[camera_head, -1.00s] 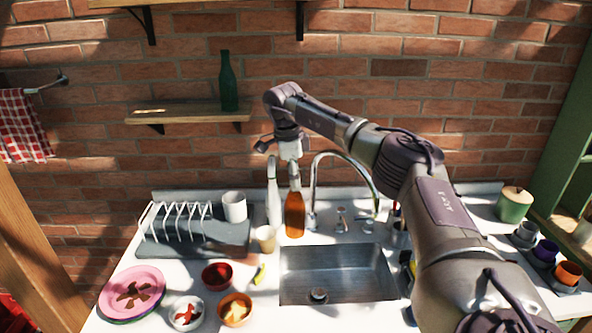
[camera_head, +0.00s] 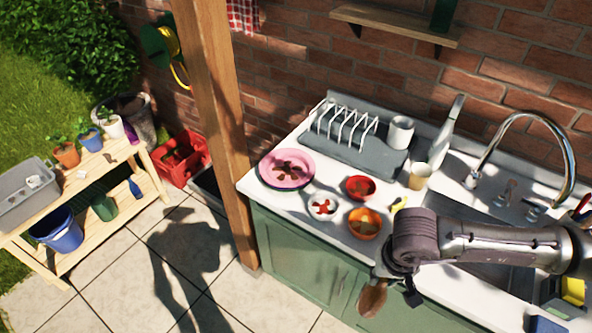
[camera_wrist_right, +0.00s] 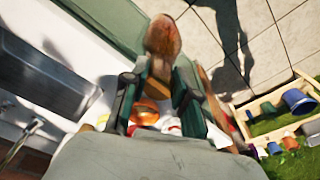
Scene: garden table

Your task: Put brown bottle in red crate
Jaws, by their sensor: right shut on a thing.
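The brown bottle (camera_head: 372,298) is in my right gripper (camera_head: 396,278), in front of the green cabinet and beyond the counter's front edge. In the right wrist view the bottle (camera_wrist_right: 163,38) sticks out between the shut fingers (camera_wrist_right: 158,88). The gripper hides part of it. The red crate (camera_head: 178,176) stands on the paved floor at the left in the head view, between the wooden post and the potting bench. It is well away from the bottle, and what lies in it is unclear. My left gripper is not in view.
A wooden post (camera_head: 213,110) stands between crate and counter. The potting bench (camera_head: 150,190) with pots and a blue bucket (camera_head: 57,228) is left of the crate. Bowls and a pink plate (camera_head: 286,168) lie on the counter. The paving (camera_head: 130,262) in front is mostly clear.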

